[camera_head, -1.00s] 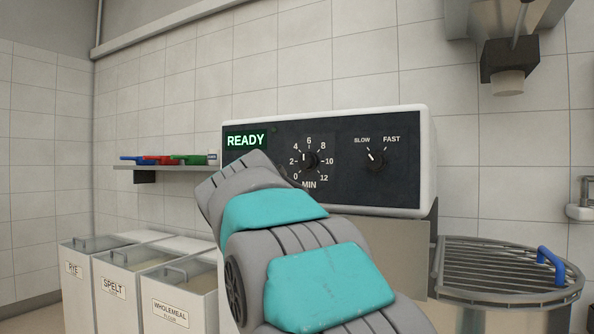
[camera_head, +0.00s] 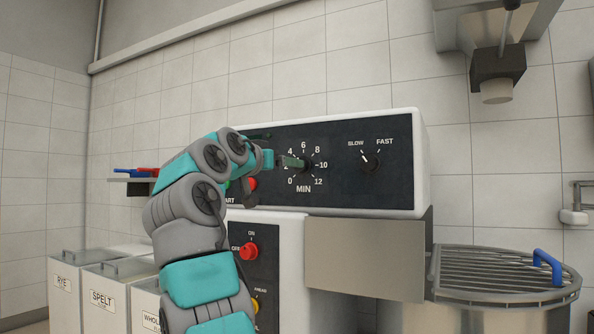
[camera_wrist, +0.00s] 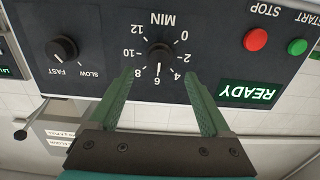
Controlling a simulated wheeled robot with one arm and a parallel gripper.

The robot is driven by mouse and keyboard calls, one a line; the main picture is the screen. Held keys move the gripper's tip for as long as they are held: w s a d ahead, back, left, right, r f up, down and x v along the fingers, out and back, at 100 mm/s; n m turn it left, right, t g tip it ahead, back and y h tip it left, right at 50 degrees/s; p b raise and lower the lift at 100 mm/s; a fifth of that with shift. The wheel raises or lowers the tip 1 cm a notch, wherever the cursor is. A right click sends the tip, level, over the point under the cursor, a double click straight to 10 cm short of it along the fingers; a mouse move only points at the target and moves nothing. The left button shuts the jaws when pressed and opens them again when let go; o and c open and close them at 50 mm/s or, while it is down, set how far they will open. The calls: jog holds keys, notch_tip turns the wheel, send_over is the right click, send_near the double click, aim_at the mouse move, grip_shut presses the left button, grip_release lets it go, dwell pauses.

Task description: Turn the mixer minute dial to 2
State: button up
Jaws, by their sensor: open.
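The mixer minute dial (camera_head: 308,166) is a black knob on the dark panel, ringed by numbers 0 to 12 with MIN below. In the wrist view the panel is upside down, and the dial (camera_wrist: 160,58) is near the top middle. Its white pointer line appears to point near 6. My gripper (camera_head: 299,163) reaches the dial from the left in the head view and partly covers its left side. In the wrist view my gripper (camera_wrist: 160,76) is open, with one green finger on each side of the dial's lower edge.
The slow/fast knob (camera_head: 371,160) is to the right of the dial. A red stop button (camera_wrist: 256,39), a green start button (camera_wrist: 297,47) and the READY display (camera_wrist: 249,93) show in the wrist view. A barred bowl guard (camera_head: 500,268) stands at lower right.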

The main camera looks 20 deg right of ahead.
aim_at(308, 167)
jog(key=p+x, duration=0.3)
jog(key=x, duration=0.4)
jog(key=shift+w+d, duration=0.25)
jog(key=shift+d, duration=0.1)
grip_shut()
dwell(0.4)
